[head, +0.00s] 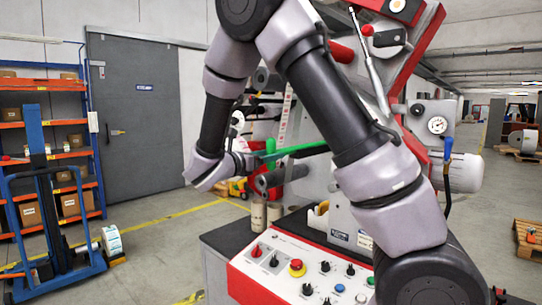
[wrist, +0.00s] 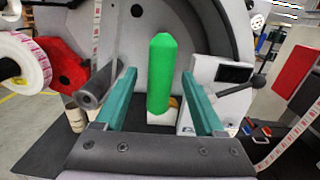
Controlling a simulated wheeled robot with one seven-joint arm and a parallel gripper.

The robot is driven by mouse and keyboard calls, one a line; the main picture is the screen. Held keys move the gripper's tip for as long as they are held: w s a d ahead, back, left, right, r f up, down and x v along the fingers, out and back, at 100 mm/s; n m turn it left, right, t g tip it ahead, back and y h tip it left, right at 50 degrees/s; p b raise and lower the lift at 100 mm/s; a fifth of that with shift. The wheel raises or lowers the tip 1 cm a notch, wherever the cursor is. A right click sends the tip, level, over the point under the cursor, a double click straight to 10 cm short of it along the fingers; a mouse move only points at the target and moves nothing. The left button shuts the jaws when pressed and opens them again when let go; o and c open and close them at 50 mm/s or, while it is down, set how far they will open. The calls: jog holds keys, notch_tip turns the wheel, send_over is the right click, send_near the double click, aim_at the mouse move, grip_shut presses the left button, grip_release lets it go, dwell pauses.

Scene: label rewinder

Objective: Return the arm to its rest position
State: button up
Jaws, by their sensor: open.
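My gripper (wrist: 158,74) has two teal fingers held wide apart, with nothing clamped between them. In the head view my gripper (head: 258,158) is beside the label rewinder, at the end of my bent arm, partly hard to make out. A bright green bar (wrist: 162,70) shows between the fingers in the wrist view, apart from both of them. The green bar also shows in the head view (head: 298,149), running toward the machine behind my forearm. My arm hides much of the machine.
A control panel (head: 297,268) with knobs and a red stop button fronts the machine. A label roll (wrist: 22,65) and a dark roller (wrist: 97,88) are left of the fingers. A blue lift trolley (head: 50,200) and shelving (head: 70,140) stand left. Open floor lies between.

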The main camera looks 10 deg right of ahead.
jog(key=v, duration=0.9)
jog(key=s+d+f+m+g+y, duration=0.1)
jog(key=s+d+m+g+y, duration=0.3)
jog(key=s+d+m+g, duration=0.25)
jog(key=s+d+f+m+g+y, duration=0.1)
jog(key=s+d+m+g+y, duration=0.3)
jog(key=d+m, duration=0.45)
jog(key=s+r+m+t+y, duration=0.7)
jog(key=s+r+m+y, duration=0.1)
jog(key=m, duration=0.6)
jog(key=shift+s+a+r+y, duration=0.25)
jog(key=shift+s+a+y, duration=0.15)
jog(key=shift+a+y, duration=0.1)
